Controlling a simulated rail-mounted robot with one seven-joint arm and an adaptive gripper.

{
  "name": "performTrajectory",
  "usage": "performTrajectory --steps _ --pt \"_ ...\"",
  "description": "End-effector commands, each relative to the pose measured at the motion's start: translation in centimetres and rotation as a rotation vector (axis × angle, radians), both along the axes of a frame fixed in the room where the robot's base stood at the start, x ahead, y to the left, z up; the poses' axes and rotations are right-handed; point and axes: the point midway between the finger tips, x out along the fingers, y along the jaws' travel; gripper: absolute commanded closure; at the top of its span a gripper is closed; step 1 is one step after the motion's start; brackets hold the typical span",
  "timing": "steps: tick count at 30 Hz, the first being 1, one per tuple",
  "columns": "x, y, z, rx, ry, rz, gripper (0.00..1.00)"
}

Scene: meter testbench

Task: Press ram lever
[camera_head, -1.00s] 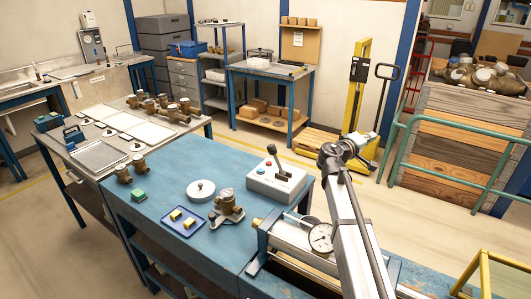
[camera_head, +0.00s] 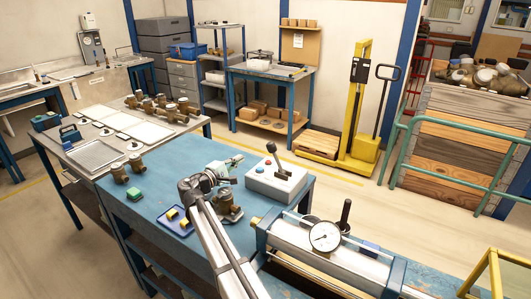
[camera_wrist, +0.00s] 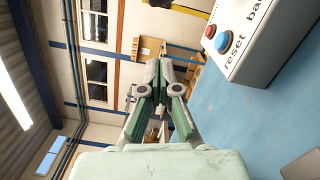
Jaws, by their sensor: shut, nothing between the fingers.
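A light grey control box (camera_head: 278,180) with a black-knobbed lever (camera_head: 279,156) and red and blue buttons stands at the back right of the blue bench. A second black upright handle (camera_head: 345,214) stands beside the clamp rig with the dial gauge (camera_head: 324,236). I cannot tell which is the ram lever. My gripper (camera_head: 232,162) is shut and empty, just left of the box in the head view, apart from the lever. In the wrist view my closed fingers (camera_wrist: 159,80) point past the box (camera_wrist: 262,38), which shows "reset" lettering; its lever is not clearly seen there.
A brass meter (camera_head: 229,208) and a blue tray (camera_head: 178,220) with yellow blocks lie under and beside my arm. The clamp rig's cylinder (camera_head: 300,244) fills the bench's right front. A green block (camera_head: 135,194) and brass fittings (camera_head: 119,174) stand at the left.

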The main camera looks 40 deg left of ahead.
Motion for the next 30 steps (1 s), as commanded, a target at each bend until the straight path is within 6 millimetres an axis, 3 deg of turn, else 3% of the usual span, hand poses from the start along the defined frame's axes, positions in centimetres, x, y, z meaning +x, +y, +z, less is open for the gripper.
performTrajectory --steps 5,17,23,30 --pt "-1.3 1.2 -0.5 -0.018 -0.003 0.011 1.00" --pt "-1.0 1.2 -0.4 -0.017 -0.002 0.012 1.00" --pt "1.0 1.2 -0.3 -0.017 -0.002 0.009 1.00" --pt "5.5 1.4 0.1 -0.017 -0.002 0.009 1.00"
